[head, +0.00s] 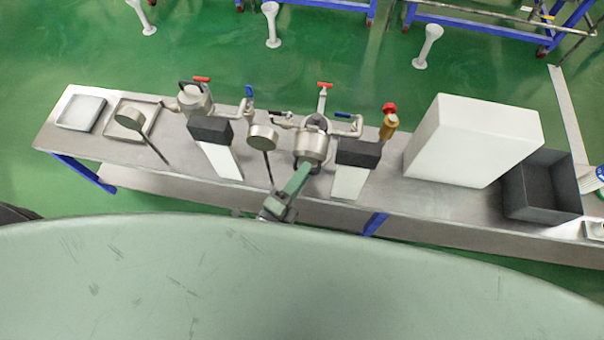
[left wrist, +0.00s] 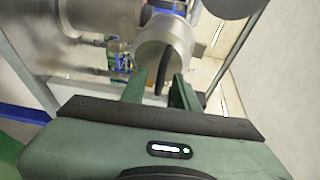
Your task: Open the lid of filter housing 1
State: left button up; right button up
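Two metal filter housings stand on the steel table: a left one (head: 195,99) and a right one (head: 312,147). I cannot read which is number 1. My left gripper (head: 304,169) reaches up to the near side of the right housing. In the left wrist view, its two green fingers (left wrist: 158,92) are apart. A dark curved bar, perhaps a handle (left wrist: 163,70), shows between or just beyond them, in front of a pale round metal body (left wrist: 178,42). I cannot tell whether the fingers touch it. My right gripper is not in view.
Valves with red and blue handles (head: 325,85) flank the housings. Round discs on rods (head: 262,137) and dark-topped panels (head: 357,153) stand close by. A white box (head: 470,140) and a grey bin (head: 512,190) are at right. Shallow trays (head: 82,111) lie at left.

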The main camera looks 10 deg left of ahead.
pick_arm(q)
grip_shut()
dwell(1.3)
